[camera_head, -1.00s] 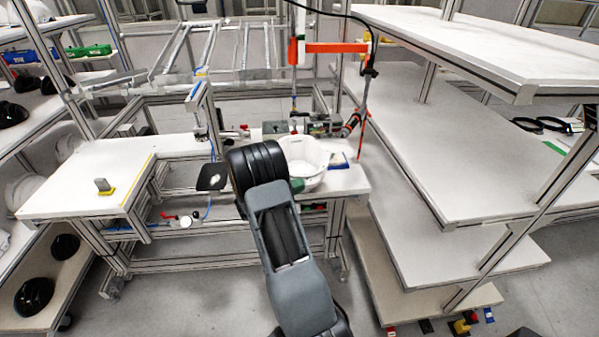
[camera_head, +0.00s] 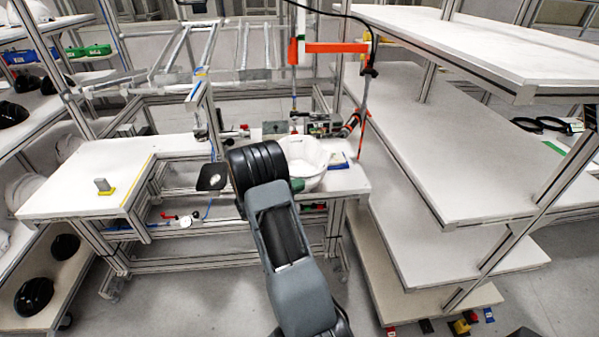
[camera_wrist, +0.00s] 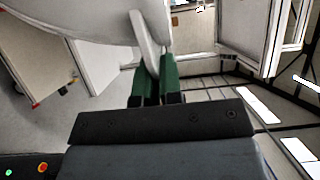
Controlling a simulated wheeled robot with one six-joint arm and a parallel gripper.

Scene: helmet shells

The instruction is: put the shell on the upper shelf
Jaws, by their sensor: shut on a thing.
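The white shell (camera_head: 309,158) shows in the head view beyond my arm, over the right part of the workbench. In the wrist view the shell (camera_wrist: 95,14) fills the upper left, and a thin part of it runs down between the green fingers. My gripper (camera_wrist: 156,80) is shut on that part. In the head view only a bit of green finger of my gripper (camera_head: 297,185) shows, at the shell's near left side; my arm hides the rest. The upper shelf (camera_head: 480,45) is the white board at the top right, and its bare top is clear in view.
A middle shelf (camera_head: 450,150) and lower boards stand below it at the right. The rack's slanted post (camera_head: 545,195) and an orange fixture arm (camera_head: 337,47) are obstacles. The workbench (camera_head: 85,190) extends left. Black shells (camera_head: 34,296) lie on the left rack. Open floor lies in front.

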